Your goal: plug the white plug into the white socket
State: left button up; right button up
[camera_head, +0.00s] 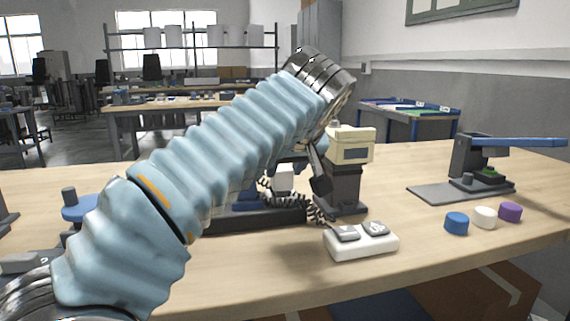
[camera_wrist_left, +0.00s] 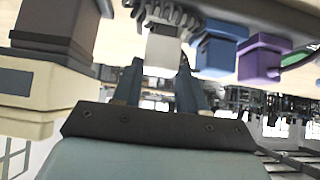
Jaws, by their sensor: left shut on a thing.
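My left gripper (camera_wrist_left: 160,72) is shut on the white plug (camera_wrist_left: 163,48), which sits between its two fingertips in the left wrist view. A dark coiled cord runs at the plug's far end. In the head view the plug (camera_head: 283,179) shows as a small white block below my wrist. The left gripper (camera_head: 302,172) is partly hidden there by my own arm. The plug is close to a low dark and blue fixture (camera_head: 270,218). I cannot make out the white socket for sure, nor whether the plug touches anything.
A blue block (camera_wrist_left: 216,52) and a purple block (camera_wrist_left: 260,60) are beside the plug. A cream-topped dark device (camera_head: 350,148) stands right of the gripper. A white two-button box (camera_head: 362,245) is at the front. Coloured caps (camera_head: 484,217) and a lever press (camera_head: 480,165) are farther right.

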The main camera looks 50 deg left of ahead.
pick_arm(q)
jog(key=shift+f+b, duration=0.3)
jog(key=shift+f, duration=0.1)
jog(key=o, duration=1.4)
jog(key=shift+c, duration=0.2)
notch_tip(320, 180, up, 3)
jog(key=p, duration=0.3)
notch_tip(320, 180, up, 4)
jog(key=p, duration=0.4)
